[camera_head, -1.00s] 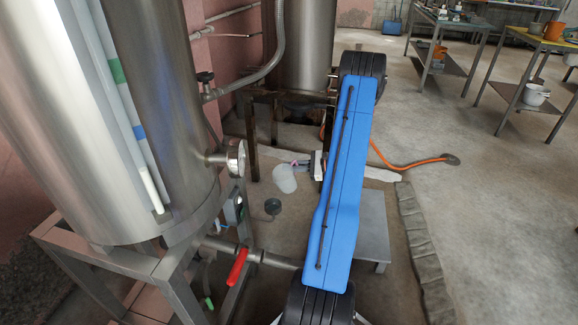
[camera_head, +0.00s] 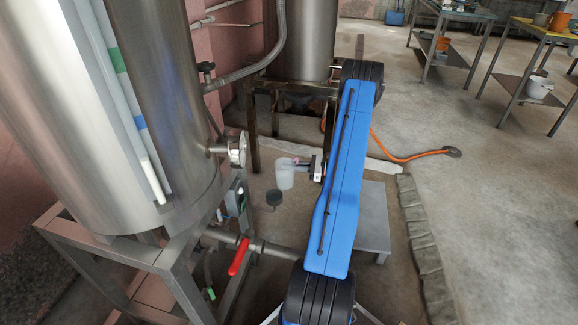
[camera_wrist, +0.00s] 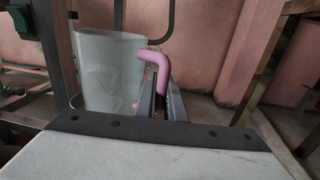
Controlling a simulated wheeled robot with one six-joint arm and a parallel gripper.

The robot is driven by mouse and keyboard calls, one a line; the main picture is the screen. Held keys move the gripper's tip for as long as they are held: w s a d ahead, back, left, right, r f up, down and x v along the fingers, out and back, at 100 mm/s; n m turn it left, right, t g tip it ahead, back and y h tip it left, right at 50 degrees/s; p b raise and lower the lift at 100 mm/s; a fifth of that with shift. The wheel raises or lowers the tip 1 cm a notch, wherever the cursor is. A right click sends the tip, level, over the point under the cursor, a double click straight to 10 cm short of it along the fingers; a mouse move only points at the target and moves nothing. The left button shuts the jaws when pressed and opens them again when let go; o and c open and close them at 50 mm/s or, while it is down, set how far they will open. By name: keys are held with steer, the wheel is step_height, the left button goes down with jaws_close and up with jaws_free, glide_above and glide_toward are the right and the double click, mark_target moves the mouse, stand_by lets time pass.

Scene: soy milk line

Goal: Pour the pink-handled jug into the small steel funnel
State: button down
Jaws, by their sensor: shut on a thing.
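The jug (camera_head: 285,174) is pale and translucent and stands nearly upright in the air left of my blue arm. In the wrist view the jug (camera_wrist: 105,75) fills the left middle, with its pink handle (camera_wrist: 158,62) curving toward my fingers. My gripper (camera_wrist: 166,102) is shut on the handle; in the head view the gripper (camera_head: 307,167) is partly hidden by the arm. A small dark grey round piece (camera_head: 274,197), perhaps the funnel, is just below and left of the jug, apart from it in the picture. I cannot tell what the jug holds.
A large steel tank (camera_head: 150,110) with a gauge (camera_head: 237,149) stands at left on a metal frame. A red valve handle (camera_head: 239,255) is below. A second tank (camera_head: 305,40) stands behind. A low grey platform (camera_head: 372,220) is right of my arm. Open floor lies farther right.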

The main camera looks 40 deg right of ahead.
mark_target(293, 165)
steer(key=shift+s+a+r, duration=0.35)
steer(key=shift+s+r, duration=0.3)
steer(key=shift+s, duration=0.05)
steer(key=shift+s+a+r, duration=0.35)
steer(key=shift+s+r, duration=0.3)
steer(key=shift+s, duration=0.1)
steer(key=shift+s+a+r, duration=0.35)
steer(key=shift+s+r, duration=0.3)
steer(key=shift+s, duration=0.05)
